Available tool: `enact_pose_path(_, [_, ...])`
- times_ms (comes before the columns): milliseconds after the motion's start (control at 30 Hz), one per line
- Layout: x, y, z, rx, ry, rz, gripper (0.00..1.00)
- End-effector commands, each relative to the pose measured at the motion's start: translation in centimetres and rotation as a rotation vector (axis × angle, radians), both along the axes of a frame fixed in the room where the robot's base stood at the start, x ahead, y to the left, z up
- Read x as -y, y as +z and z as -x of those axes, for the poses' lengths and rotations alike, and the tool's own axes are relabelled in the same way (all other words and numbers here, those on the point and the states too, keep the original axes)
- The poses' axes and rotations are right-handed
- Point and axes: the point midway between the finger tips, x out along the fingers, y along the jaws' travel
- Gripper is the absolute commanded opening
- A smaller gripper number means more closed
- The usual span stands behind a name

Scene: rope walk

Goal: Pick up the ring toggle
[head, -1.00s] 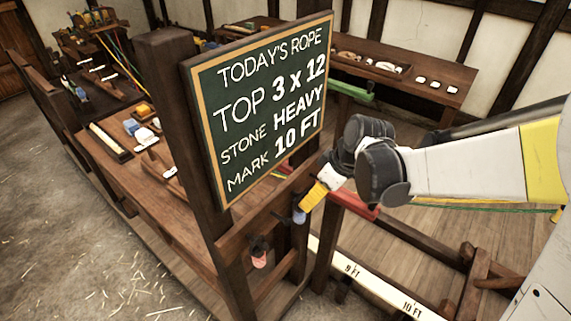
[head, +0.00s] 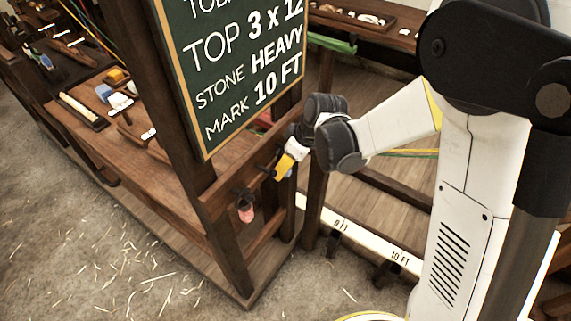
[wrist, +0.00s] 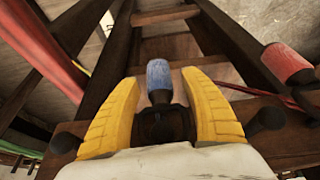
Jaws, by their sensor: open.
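A blue-ended piece (wrist: 159,82) with a dark lower part sits between the yellow fingers of my gripper (wrist: 160,90) in the wrist view. A red-ended piece (wrist: 286,63) stands to the right, outside the fingers. Its salmon-red end hangs below the rail in the head view (head: 246,214). Which of the two is the ring toggle, the frames do not label. My gripper (head: 284,167) is open at the rail, right of the red piece. The fingers flank the blue piece; whether they touch it, I cannot tell. In the head view the blue piece is mostly hidden by my gripper.
A wooden rail (head: 232,184) with dark pegs runs under the chalkboard (head: 240,75), close to my gripper. Dark posts stand close by. A workbench (head: 125,155) with several small items lies at left. A white marked strip (head: 355,240) runs low on the right.

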Motion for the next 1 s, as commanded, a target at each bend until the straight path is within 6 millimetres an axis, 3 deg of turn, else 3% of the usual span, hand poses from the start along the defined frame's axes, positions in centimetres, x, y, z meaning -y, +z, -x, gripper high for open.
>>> enact_pose_path(67, [0.0, 0.1, 0.0, 0.000, 0.000, 0.000, 0.51])
enact_pose_path(233, [0.0, 0.1, 0.0, 0.000, -0.001, 0.000, 0.00])
enact_pose_path(633, [0.0, 0.2, 0.0, 0.000, -0.001, 0.000, 0.00])
enact_pose_path(833, [0.0, 1.8, 0.0, 0.000, -0.001, 0.000, 0.00])
enact_pose_path(1000, [2.5, 1.7, 1.7, 0.000, -0.005, -0.001, 0.00])
